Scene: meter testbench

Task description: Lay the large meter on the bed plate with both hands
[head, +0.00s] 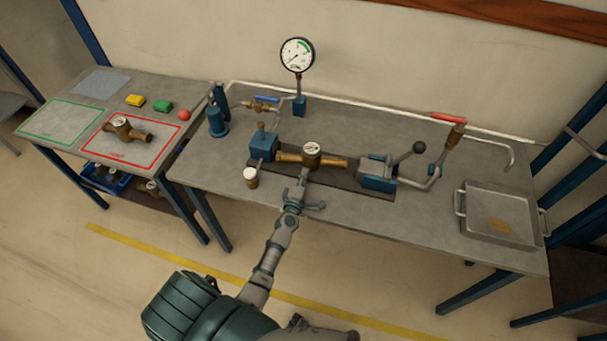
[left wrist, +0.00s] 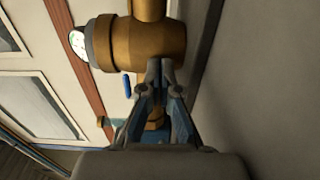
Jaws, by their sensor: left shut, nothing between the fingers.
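The large meter (head: 312,158) is a brass body with a round white dial and a brass pipe to each side. It lies lengthwise over the dark bed plate (head: 340,182), between two blue blocks; I cannot tell whether it touches the plate. My left gripper (head: 303,178) is at the meter's near side, just below its middle. In the left wrist view, its fingertips (left wrist: 160,66) are closed together against or very near the brass body (left wrist: 150,42), with nothing between them. My right gripper is out of view.
The left blue block (head: 262,147) and right blue clamp (head: 377,178) with a black-knobbed lever flank the meter. A gauge (head: 297,55) rises behind. A metal tray (head: 500,215) sits right. A smaller meter (head: 127,130) lies on the left table.

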